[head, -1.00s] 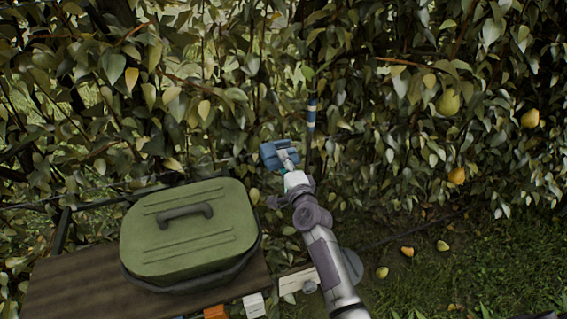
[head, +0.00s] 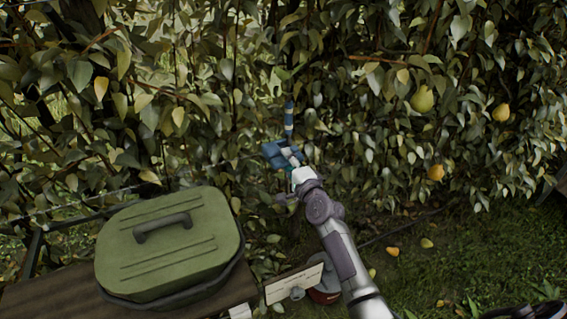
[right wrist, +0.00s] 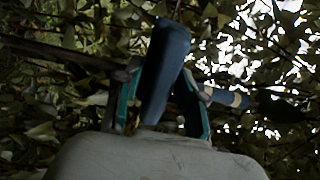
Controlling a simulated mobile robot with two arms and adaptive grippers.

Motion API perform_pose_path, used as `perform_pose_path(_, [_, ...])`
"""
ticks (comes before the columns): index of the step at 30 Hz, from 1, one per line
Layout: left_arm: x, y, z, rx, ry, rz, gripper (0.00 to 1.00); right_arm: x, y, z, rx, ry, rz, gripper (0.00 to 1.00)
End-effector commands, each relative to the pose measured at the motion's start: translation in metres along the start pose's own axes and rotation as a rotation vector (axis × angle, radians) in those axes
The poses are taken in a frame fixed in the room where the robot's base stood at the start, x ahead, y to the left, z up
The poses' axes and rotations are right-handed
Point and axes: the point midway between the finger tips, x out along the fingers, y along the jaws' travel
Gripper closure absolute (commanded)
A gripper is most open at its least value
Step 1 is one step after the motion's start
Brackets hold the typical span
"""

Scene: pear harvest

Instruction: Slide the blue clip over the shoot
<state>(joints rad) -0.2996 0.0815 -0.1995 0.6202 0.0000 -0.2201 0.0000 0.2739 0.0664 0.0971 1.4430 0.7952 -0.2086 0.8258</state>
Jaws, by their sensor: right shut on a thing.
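The blue clip (head: 283,153) is held at the tip of my right gripper (head: 294,168), in front of the hedge. In the right wrist view the clip (right wrist: 166,72) stands up between the teal-lined fingers of the right gripper (right wrist: 158,100), which are shut on it. The shoot (head: 289,120), with blue and white bands, stands upright just above the clip in the head view. Its banded part (right wrist: 228,97) also shows to the right of the fingers in the wrist view. I cannot tell whether clip and shoot touch. My left gripper is out of view.
A green lidded box (head: 170,245) sits on a wooden board (head: 45,298) at lower left. A pale label plate (head: 293,284) is beside my right arm. Dense leaves surround the shoot. Pears hang at the right (head: 422,98), and several lie on the grass.

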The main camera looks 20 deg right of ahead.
Motion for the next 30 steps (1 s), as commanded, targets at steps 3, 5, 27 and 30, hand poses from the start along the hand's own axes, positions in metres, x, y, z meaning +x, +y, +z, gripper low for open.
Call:
perform_pose_path(3, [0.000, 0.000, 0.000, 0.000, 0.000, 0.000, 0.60, 0.000, 0.000, -0.004, -0.003, 0.007, -0.001, 0.52])
perform_pose_path(5, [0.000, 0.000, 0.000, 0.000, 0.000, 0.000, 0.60, 0.000, 0.000, -0.003, -0.003, 0.006, -0.001, 0.52])
perform_pose_path(27, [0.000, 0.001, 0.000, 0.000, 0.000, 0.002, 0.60, -0.090, 0.002, -0.004, -0.002, 0.006, 0.001, 0.52])
perform_pose_path(30, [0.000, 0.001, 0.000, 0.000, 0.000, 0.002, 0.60, -0.105, 0.001, -0.004, -0.002, 0.006, 0.001, 0.52])
